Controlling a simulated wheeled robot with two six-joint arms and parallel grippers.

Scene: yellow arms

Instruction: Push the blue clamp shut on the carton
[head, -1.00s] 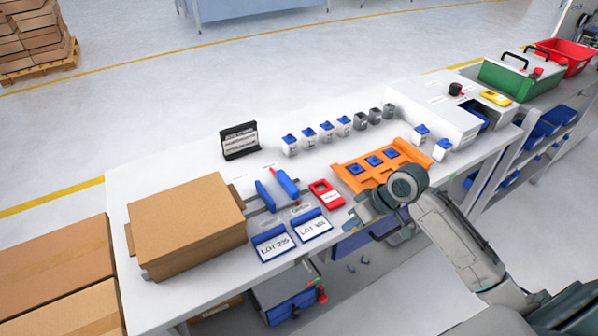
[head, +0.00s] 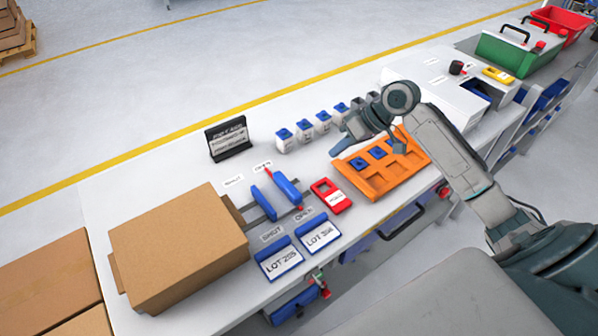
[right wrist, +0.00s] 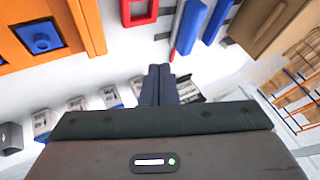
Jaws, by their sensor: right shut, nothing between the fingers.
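The cardboard carton (head: 175,250) sits at the left end of the white bench. The blue clamp (head: 287,190) is on a grey rail to its right, with two upright blue pieces; the piece with red tips is farther from the carton. A gap shows between the carton and the nearer blue piece (head: 264,204). In the right wrist view the clamp (right wrist: 188,28) and the carton (right wrist: 272,22) are at the upper right. My right gripper (head: 338,143) is shut and empty, above the bench behind the orange tray, apart from the clamp; its fingers (right wrist: 160,72) show closed together. My left gripper is out of view.
SHUT and OPEN labels (head: 303,214) lie beside the rail. A red device (head: 331,196) and the orange tray (head: 385,188) with blue parts lie to the right. Small blue-capped boxes (head: 304,132) and a black sign (head: 229,140) stand behind. Two LOT cards (head: 280,259) are in front.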

